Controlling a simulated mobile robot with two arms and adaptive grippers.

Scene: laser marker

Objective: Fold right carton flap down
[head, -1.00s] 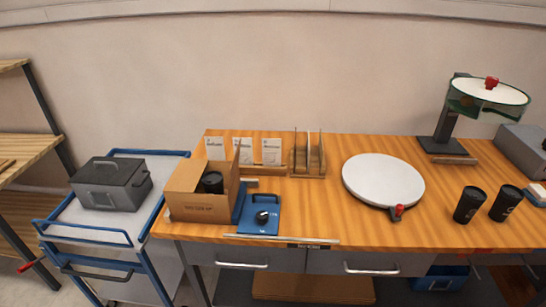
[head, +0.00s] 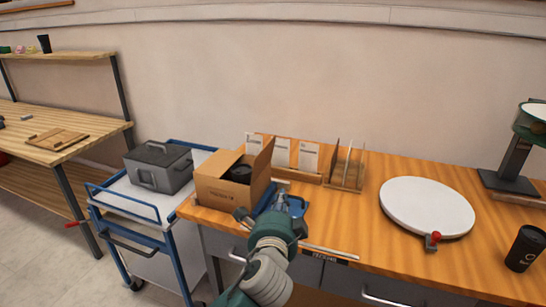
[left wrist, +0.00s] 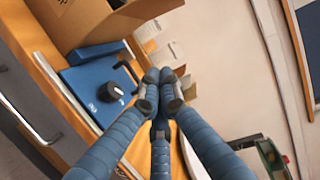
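The brown carton (head: 222,193) stands open on the wooden table, with a black cylindrical item (head: 240,174) inside. Its right flap (head: 264,159) stands up, tilted outward. In the left wrist view the carton (left wrist: 70,22) fills the upper left, and a flap (left wrist: 132,18) sticks out to the right. My left gripper (head: 281,189) is in front of and right of the carton, over the blue device, apart from the flap. In the left wrist view its fingertips (left wrist: 161,84) meet with nothing visible between them. My right gripper is not in view.
The blue device (left wrist: 95,85) with a black knob sits right of the carton. Card holders (head: 308,160) and a slotted wooden rack (head: 347,174) stand behind. A white round plate (head: 427,205) is farther right. A cart with a grey box (head: 158,167) stands left.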

